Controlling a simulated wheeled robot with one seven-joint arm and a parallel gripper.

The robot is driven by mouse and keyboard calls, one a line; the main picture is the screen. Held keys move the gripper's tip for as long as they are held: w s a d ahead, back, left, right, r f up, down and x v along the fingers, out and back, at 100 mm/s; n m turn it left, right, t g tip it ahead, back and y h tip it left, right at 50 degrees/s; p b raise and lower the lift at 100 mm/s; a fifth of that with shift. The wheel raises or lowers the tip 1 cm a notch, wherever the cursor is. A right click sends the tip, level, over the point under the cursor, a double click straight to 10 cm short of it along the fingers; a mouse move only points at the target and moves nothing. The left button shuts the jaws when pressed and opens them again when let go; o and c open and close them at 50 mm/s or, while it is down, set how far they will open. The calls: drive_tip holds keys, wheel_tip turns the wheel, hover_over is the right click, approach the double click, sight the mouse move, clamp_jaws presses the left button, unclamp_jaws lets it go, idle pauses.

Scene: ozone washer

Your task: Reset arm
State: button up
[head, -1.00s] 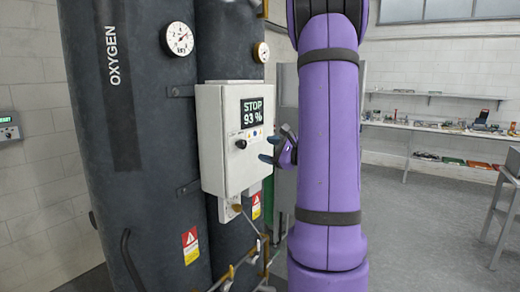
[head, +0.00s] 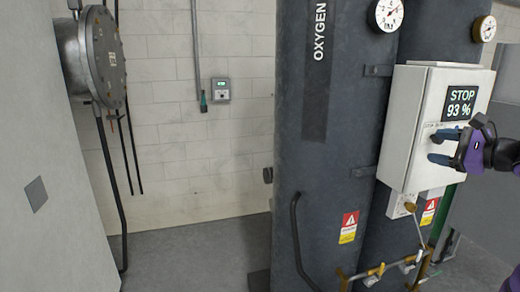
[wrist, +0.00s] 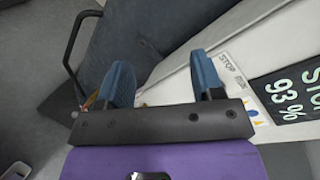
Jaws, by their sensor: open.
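My gripper (head: 440,146) is at the right of the head view, in front of the white control box (head: 408,125). Its blue fingers point left and are apart, with nothing seen between them. The box has a dark display (head: 460,103) reading "STOP 93 %". In the wrist view the two blue fingertips (wrist: 165,75) are spread, with the box's white face (wrist: 190,40) behind and beside them. I cannot tell whether a finger touches the box. The gripper covers part of the box's front, and its knob does not show in the head view.
Dark oxygen tanks (head: 310,150) with gauges stand behind the box. Brass valves and pipes (head: 380,272) are low in front of them. A round metal vessel (head: 103,55) and a pale cabinet (head: 35,160) are at left. A small panel (head: 220,90) hangs on the wall. Floor at centre-left is clear.

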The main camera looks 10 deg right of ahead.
drive_tip(key=s+a+n+g+y, duration=0.15)
drive_tip(key=a+n+g, duration=0.3)
drive_tip(key=a, duration=0.45)
drive_tip(key=s+a+n+g+y, duration=0.1)
drive_tip(key=s+a+n+g, duration=0.3)
drive_tip(key=a, duration=0.6)
drive_tip(key=s+a+n+h, duration=0.3)
drive_tip(key=s+n+h, duration=0.1)
drive_tip(key=s+n, duration=0.2)
drive_tip(key=s+a+r+n+g+h, duration=0.1)
drive_tip(key=s+a+n+h, duration=0.2)
drive_tip(key=s+n, duration=0.3)
drive_tip(key=shift+a+n+h, duration=0.25)
drive_tip(key=shift+n+h, duration=0.3)
drive_tip(key=shift+h, duration=0.3)
drive_tip(key=shift+g, duration=0.25)
